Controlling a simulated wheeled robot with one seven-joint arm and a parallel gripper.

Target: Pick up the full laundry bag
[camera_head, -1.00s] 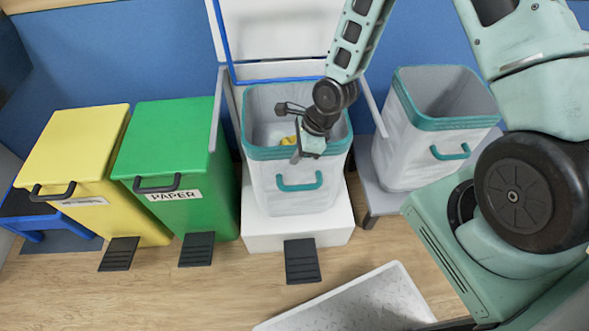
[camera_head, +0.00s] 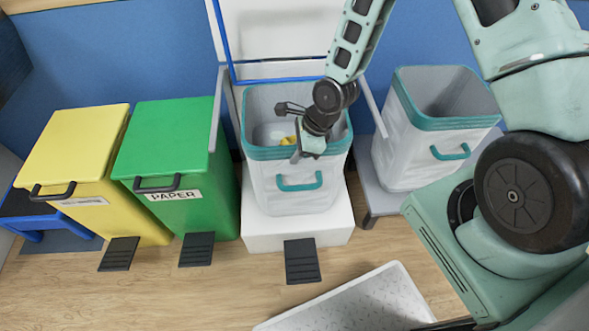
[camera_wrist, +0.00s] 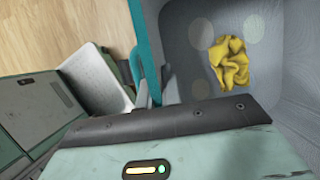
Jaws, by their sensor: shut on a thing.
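The laundry bag with something in it (camera_head: 290,200) is white with a teal rim and a teal front handle. It stands upright on a white pedal base under a raised lid. A crumpled yellow cloth (camera_head: 289,140) lies inside; the wrist view also shows the cloth (camera_wrist: 231,62) on the grey bottom. My gripper (camera_head: 308,150) is at the bag's front rim, above the handle, and is shut on that rim. The wrist view shows the teal rim (camera_wrist: 147,45) beside my gripper. The fingertips' contact is partly hidden.
A second white bag with a teal rim (camera_head: 400,150) stands on a grey stand to the right and looks empty. Closed green (camera_head: 165,130) and yellow (camera_head: 75,145) bins stand to the left. A speckled white tray (camera_head: 350,305) lies in front, on the wooden floor.

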